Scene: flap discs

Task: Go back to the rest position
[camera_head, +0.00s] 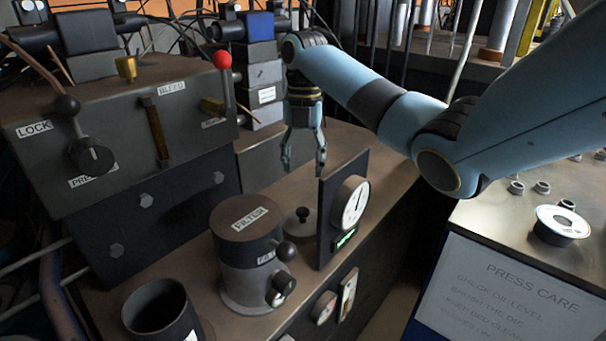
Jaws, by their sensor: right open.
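My right gripper (303,154) hangs pointing down at the middle of the head view, at the end of my light blue arm coming in from the right. Its fingers are apart and nothing shows between them. It is above and behind the upright gauge panel (328,205), close to its upper left edge in the picture. My left gripper does not show.
A grey block with a LOCK lever (68,105) and a red-knobbed lever (223,62) fills the left. A FILTER canister (247,250), an open dark cup (160,312) and a small knobbed lid (303,216) stand in front. A PRESS CARE sign (500,290) faces front right.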

